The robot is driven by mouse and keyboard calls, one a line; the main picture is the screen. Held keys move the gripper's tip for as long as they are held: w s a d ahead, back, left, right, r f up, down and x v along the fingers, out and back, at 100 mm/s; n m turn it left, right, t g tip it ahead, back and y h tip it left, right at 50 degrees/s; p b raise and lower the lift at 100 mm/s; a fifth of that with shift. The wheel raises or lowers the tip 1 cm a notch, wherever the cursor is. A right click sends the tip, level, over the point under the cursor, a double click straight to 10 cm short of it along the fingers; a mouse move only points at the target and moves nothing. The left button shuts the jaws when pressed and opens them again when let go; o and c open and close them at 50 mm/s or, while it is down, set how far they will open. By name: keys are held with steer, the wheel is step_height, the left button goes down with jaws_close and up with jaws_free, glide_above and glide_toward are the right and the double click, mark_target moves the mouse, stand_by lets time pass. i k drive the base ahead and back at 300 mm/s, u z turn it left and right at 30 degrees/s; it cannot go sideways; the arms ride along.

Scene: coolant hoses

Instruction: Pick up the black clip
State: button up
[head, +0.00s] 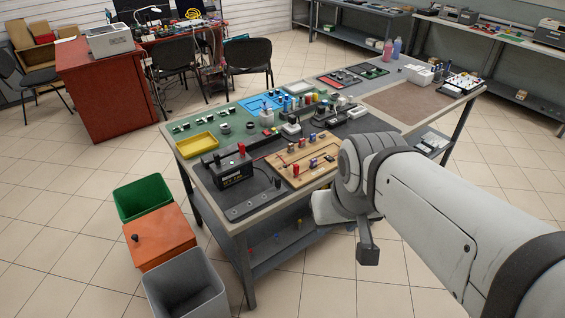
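I cannot single out the black clip in the head view. Several small dark parts lie on the workbench (236,206), too small to tell apart. Dark parts stand on the green mat (212,133) at the left and on the wooden board (275,163) at the front. My arm reaches in from the right, beside the bench's front edge. What seems to be my gripper (368,253) points down in front of the bench, apart from the parts on it. Its fingers cannot be made out, and I see nothing held in it.
A yellow tray (198,144) and a black box-shaped device (232,172) stand on the bench's left. A brown mat (408,104) lies mostly bare at the right. Green (142,197), orange (160,236) and grey (185,288) bins stand on the floor at the left.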

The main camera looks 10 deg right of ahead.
mark_target(278, 181)
steer(key=z, duration=0.1)
steer(key=i, duration=1)
steer(key=z, duration=0.1)
